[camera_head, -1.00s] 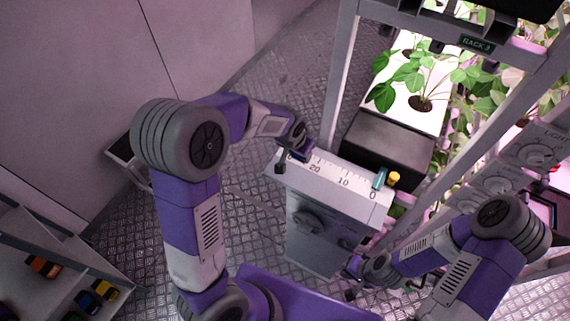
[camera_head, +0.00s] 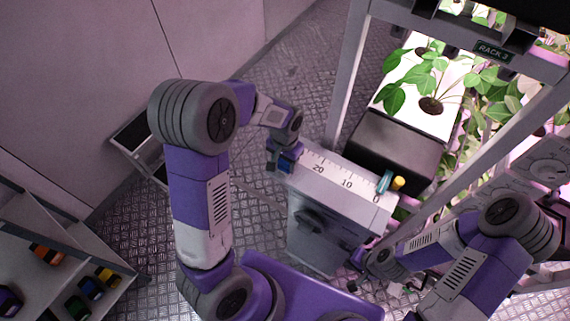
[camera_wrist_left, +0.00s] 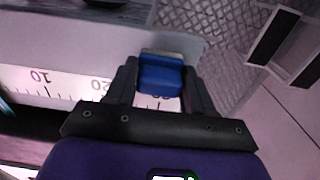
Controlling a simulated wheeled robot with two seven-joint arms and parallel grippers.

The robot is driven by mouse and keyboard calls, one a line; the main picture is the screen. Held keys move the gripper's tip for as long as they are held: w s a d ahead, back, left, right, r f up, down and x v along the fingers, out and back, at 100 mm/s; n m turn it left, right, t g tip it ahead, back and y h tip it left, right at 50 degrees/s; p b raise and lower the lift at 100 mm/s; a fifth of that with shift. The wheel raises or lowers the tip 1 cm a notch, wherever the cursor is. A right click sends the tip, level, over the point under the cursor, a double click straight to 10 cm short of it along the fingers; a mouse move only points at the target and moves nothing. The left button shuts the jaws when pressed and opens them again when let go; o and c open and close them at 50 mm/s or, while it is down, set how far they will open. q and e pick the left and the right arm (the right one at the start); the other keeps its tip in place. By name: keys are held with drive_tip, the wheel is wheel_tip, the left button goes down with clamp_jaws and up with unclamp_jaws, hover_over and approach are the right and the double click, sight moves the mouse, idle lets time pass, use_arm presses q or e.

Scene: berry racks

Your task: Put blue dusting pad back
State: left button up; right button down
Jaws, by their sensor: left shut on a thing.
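My left gripper (camera_head: 279,168) is at the left end of the grey cabinet with a ruler strip (camera_head: 333,172). It is shut on a small blue pad (camera_wrist_left: 160,74), which has a pale edge on its far side. The blue pad also shows in the head view (camera_head: 286,161), partly hidden by the fingers. In the left wrist view the two fingers (camera_wrist_left: 160,92) stand on either side of the pad. My right gripper (camera_head: 357,274) is low, by the right front of the cabinet; its fingers are too small to read.
At lower left a shelf (camera_head: 62,272) holds several small coloured blocks, among them a blue one (camera_head: 91,288). A teal item (camera_head: 384,181) and a yellow item (camera_head: 398,183) are at the ruler's right end. Plant racks stand at right; metal floor (camera_head: 150,235) lies at left.

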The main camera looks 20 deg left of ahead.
use_arm(q)
drive_tip(key=shift+f, duration=0.9)
drive_tip(key=o, duration=1)
drive_tip(key=shift+w, duration=0.1)
drive_tip(key=shift+o, duration=0.2)
drive_tip(key=shift+r, duration=0.2)
wheel_tip(320, 180, up, 12)
drive_tip(key=shift+f+p, duration=0.1)
drive_tip(key=shift+p, duration=0.6)
drive_tip(key=shift+f, duration=0.1)
